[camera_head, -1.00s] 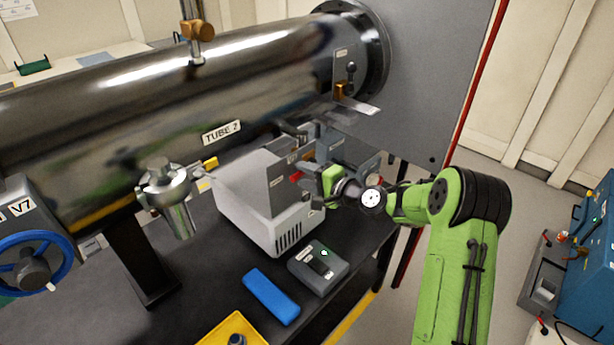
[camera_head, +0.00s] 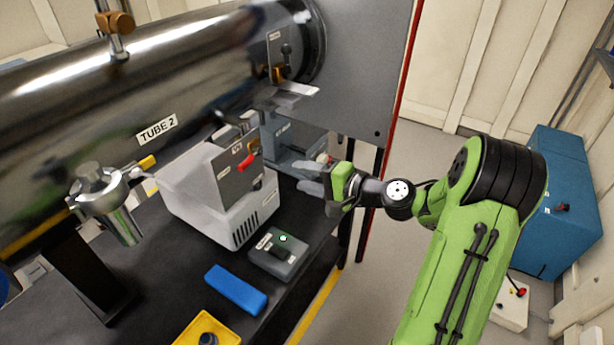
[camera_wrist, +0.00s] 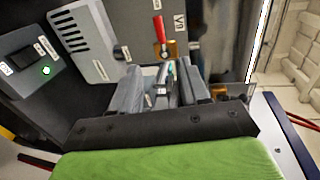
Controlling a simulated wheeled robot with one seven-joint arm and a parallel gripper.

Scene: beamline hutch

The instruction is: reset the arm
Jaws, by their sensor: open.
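My green arm reaches in from the right in the head view. My gripper (camera_head: 312,178) is beside the right end of the white box and above the dark bench's right part. In the wrist view its two grey fingers (camera_wrist: 166,88) stand apart with nothing seen held between them. A small valve with a red handle (camera_wrist: 159,28) is just beyond the fingers. The red handle also shows on the grey panel of the white box in the head view (camera_head: 248,160). The fingertips look apart from it, though the exact gap is hard to tell.
The steel tube (camera_head: 150,75) runs above the bench. A grey control box (camera_head: 279,254) with a green light, a blue block (camera_head: 236,289) and a yellow tray (camera_head: 190,336) lie on the bench. A red post (camera_head: 398,100) stands behind my arm. A blue cabinet (camera_head: 560,220) is at the right.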

